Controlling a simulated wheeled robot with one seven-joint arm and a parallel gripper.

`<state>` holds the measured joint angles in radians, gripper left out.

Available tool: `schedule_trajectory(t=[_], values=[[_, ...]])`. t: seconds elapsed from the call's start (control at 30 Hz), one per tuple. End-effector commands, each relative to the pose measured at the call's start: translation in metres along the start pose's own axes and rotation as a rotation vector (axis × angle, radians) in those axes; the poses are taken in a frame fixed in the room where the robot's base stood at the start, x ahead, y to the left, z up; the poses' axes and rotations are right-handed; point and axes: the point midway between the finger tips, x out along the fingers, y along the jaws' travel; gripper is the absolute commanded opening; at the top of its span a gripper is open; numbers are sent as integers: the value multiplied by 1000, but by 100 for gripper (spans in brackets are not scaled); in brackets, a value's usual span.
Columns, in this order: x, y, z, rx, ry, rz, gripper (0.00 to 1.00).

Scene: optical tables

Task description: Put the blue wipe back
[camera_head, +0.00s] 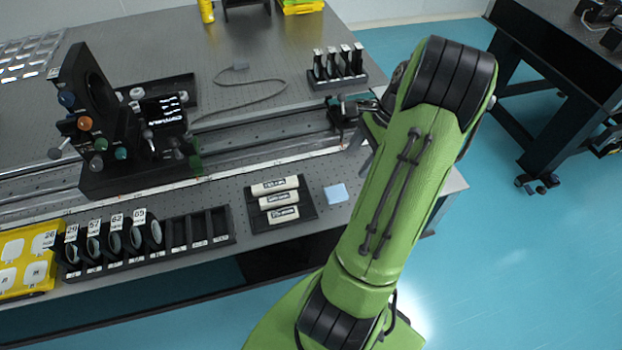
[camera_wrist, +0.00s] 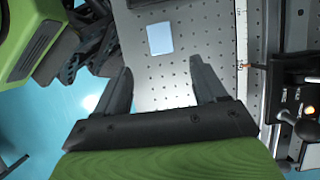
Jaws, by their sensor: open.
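The blue wipe (camera_head: 336,193) is a small light-blue square lying flat on the optical table (camera_head: 225,185) near its front edge, just right of a black holder with white labelled cylinders. It also shows in the wrist view (camera_wrist: 160,38), at the upper middle, beyond the fingertips. My gripper (camera_wrist: 160,78) is open and empty, with its two dark fingers apart and the wipe ahead of the gap, not between them. In the head view my green arm hides most of the gripper, near the table's right end.
The black holder (camera_head: 252,219) carries white cylinders beside the wipe. A black rack (camera_head: 185,252) with numbered optics stands to its left. A rail with a stage (camera_head: 95,190) runs behind. A small rack (camera_head: 338,82) of upright parts stands at the back right.

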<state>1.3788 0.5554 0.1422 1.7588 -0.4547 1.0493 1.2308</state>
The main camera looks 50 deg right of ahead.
Motion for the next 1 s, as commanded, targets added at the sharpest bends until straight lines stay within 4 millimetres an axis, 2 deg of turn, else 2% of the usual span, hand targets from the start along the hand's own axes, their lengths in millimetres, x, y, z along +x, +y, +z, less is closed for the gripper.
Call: schedule_trajectory(t=[0.07,0.13,0.17,0.27,0.3,0.37,0.4,0.47,0.5,0.53,0.63,0.73,0.83,1.0], values=[[-1,-2,7,-27,10,2,71],[-5,-5,30,-123,44,9,71],[-8,-6,46,-187,67,14,71],[-18,-2,114,-488,164,30,71],[-22,5,142,-621,204,34,71],[-26,21,182,-830,263,36,71],[-28,35,207,-975,299,35,71],[-31,61,240,-1202,353,24,71],[-33,81,257,-1357,386,13,71],[-34,96,268,-1471,409,3,71],[-34,141,286,-1808,470,-42,71],[-32,169,289,-2033,506,-84,71],[-31,180,288,-2138,522,-104,71],[-31,181,288,-2153,524,-104,71]])
